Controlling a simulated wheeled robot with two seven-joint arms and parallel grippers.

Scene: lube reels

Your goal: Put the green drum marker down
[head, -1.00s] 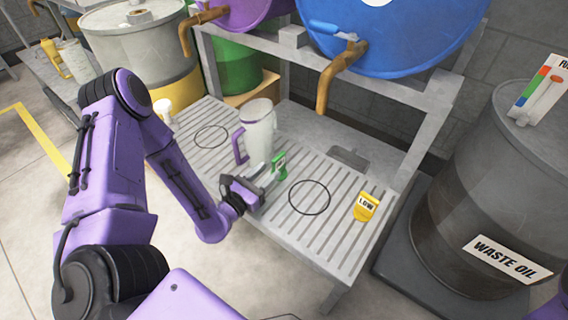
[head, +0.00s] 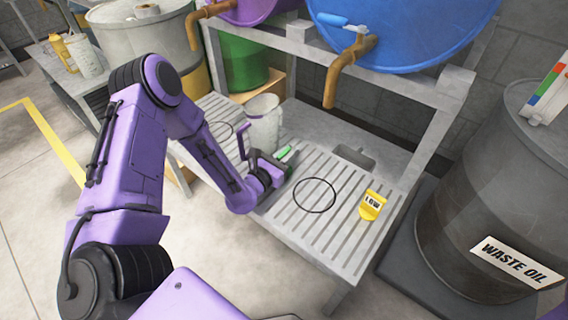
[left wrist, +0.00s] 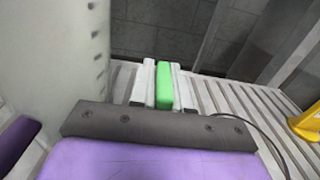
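The green drum marker (head: 283,153) is between the fingers of my left gripper (head: 280,163), low over the slatted drip shelf. In the left wrist view the green marker (left wrist: 164,86) is clamped between two pale fingers (left wrist: 163,88). I cannot tell whether it touches the slats. My right gripper is not in view.
A black ring (head: 315,195) is marked on the slatted shelf (head: 300,235) right of the gripper. A yellow LOW marker (head: 372,205) stands farther right. A blue drum (head: 400,30) with a brass tap (head: 347,68) hangs above. A waste oil drum (head: 500,190) stands at right.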

